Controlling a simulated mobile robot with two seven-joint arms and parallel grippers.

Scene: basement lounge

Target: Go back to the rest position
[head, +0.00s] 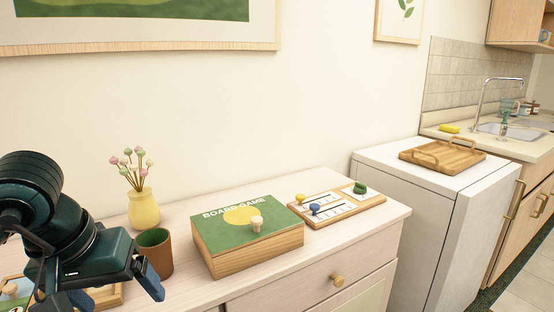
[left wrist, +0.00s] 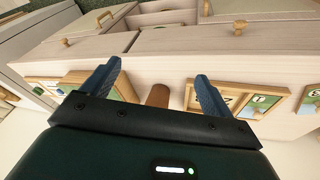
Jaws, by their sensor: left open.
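My left gripper (head: 112,288) is at the lower left of the head view, over the left part of the sideboard. Its two blue fingers stand apart in the left wrist view (left wrist: 155,80), with nothing held between them. A brown cup with a green inside (head: 155,252) stands just right of the gripper in the head view. Part of a brown round thing, probably this cup, shows between the fingers in the left wrist view (left wrist: 158,95). My right gripper is in neither view.
The sideboard (head: 350,246) also holds a yellow vase (head: 144,210) with flowers, a board game box (head: 250,252) and a wooden puzzle board (head: 349,213). A wooden tray (head: 470,160) lies on a white cabinet (head: 400,168) at right. Free air lies above the sideboard.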

